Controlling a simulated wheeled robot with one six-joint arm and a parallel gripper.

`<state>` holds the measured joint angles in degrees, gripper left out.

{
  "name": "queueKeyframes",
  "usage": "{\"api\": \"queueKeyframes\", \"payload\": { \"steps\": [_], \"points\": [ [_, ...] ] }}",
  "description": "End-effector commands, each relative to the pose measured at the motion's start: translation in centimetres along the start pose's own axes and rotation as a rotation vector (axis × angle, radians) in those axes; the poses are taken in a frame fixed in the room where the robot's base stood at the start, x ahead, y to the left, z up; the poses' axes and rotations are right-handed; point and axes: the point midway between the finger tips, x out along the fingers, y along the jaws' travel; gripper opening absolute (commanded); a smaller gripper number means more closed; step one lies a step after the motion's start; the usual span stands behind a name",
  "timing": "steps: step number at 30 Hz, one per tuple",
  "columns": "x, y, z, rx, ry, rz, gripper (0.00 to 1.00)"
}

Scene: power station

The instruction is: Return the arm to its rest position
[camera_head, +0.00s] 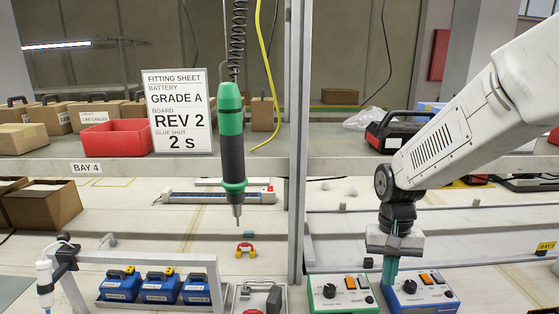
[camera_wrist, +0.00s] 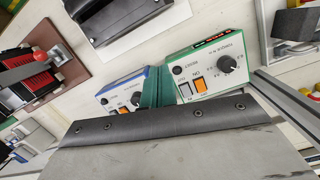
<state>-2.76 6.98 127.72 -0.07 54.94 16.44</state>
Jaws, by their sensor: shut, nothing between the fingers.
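My arm reaches in from the right in the head view, bent with its wrist pointing down. My gripper (camera_head: 390,278) has teal fingers that are shut with nothing between them. They hang over the left edge of a blue control box (camera_head: 420,296), beside a green control box (camera_head: 341,295). I cannot tell whether the fingertips touch the blue box. In the wrist view the shut fingers (camera_wrist: 154,92) sit between the blue box (camera_wrist: 122,92) and the green box (camera_wrist: 210,68).
A green and black screwdriver (camera_head: 231,135) hangs from a coiled cable left of a metal post (camera_head: 299,130). A shelf (camera_head: 240,166) runs behind, with a red bin (camera_head: 116,138) and a black-and-red case (camera_head: 395,130). Blue batteries (camera_head: 160,287) stand at the front left.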

Motion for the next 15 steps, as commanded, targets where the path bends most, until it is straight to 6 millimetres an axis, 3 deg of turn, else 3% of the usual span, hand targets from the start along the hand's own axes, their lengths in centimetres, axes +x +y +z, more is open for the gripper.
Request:
{"api": "queueKeyframes", "payload": {
  "steps": [6,15],
  "points": [
    [-4.3,2.7,7.6,-0.128,0.012,-0.004,0.0],
    [-7.5,5.9,17.3,-0.244,0.102,-0.017,0.0]
  ]
}}
